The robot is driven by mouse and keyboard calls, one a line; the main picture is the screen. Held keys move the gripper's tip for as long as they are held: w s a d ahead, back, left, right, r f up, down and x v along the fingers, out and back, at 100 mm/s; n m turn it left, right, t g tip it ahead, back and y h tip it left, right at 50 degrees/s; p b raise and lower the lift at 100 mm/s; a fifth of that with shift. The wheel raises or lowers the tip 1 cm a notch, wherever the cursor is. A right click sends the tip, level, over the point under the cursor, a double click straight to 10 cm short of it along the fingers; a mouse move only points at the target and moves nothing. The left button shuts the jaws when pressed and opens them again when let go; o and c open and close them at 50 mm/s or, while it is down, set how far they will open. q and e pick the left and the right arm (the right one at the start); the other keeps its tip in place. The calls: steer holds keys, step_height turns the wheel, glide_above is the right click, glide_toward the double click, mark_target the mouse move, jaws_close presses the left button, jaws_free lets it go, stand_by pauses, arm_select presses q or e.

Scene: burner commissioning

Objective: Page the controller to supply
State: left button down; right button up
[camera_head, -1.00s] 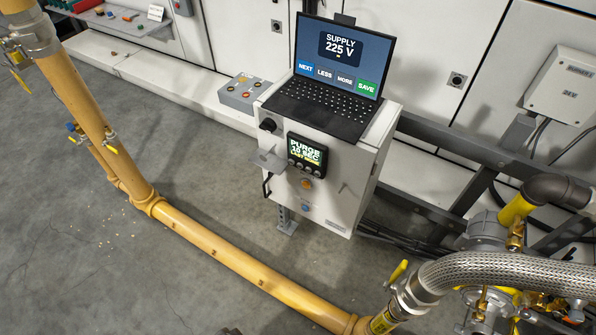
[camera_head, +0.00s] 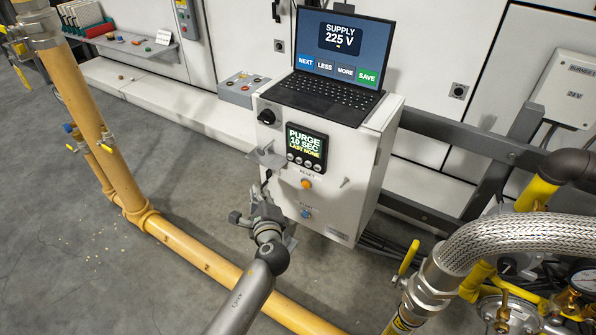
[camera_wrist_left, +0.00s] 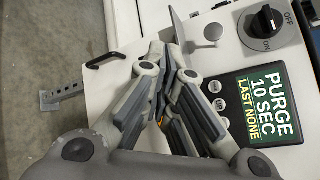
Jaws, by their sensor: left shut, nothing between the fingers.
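The controller (camera_head: 306,147) is a small dark panel on the front of the white cabinet. Its screen reads "PURGE 10 SEC LAST NONE", with several round grey buttons along its lower edge. In the left wrist view the controller (camera_wrist_left: 262,110) is turned sideways, its screen at the right and its buttons facing my fingers. My left gripper (camera_head: 264,203) is shut and empty, in front of the cabinet, below and left of the controller. In the left wrist view my gripper (camera_wrist_left: 168,62) partly covers the cabinet front and some of the buttons. My right gripper is not in view.
A laptop (camera_head: 335,65) on the cabinet (camera_head: 340,185) shows "SUPPLY 225 V". A black rotary knob (camera_head: 266,117) and a small grey bracket (camera_head: 266,158) lie left of the controller. Orange and blue buttons sit below. Yellow pipe (camera_head: 190,250) runs along the floor; a braided hose (camera_head: 500,240) is at right.

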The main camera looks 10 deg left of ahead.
mark_target(290, 157)
arm_select(q)
steer(key=shift+m+t+y, duration=0.3)
steer(key=shift+t+y, duration=0.1)
steer(key=shift+t, duration=0.2)
steer(key=r, duration=0.4)
steer(key=shift+w+d+r+b, duration=0.2)
steer(key=shift+w+b, duration=0.05)
steer(key=shift+b, duration=0.05)
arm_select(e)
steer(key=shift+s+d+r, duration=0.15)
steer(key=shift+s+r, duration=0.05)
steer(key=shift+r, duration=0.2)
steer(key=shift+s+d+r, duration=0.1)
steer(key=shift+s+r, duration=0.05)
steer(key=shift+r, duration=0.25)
arm_select(q)
steer(key=w+d+b, duration=0.1)
steer(key=w, duration=0.1)
steer(key=w+d+b, duration=0.1)
steer(key=w+b, duration=0.1)
steer(key=w, duration=0.1)
steer(key=w+d+b, duration=0.1)
steer(key=w+b, duration=0.1)
steer(key=shift+w+f, duration=0.15)
steer(key=shift+w, duration=0.5)
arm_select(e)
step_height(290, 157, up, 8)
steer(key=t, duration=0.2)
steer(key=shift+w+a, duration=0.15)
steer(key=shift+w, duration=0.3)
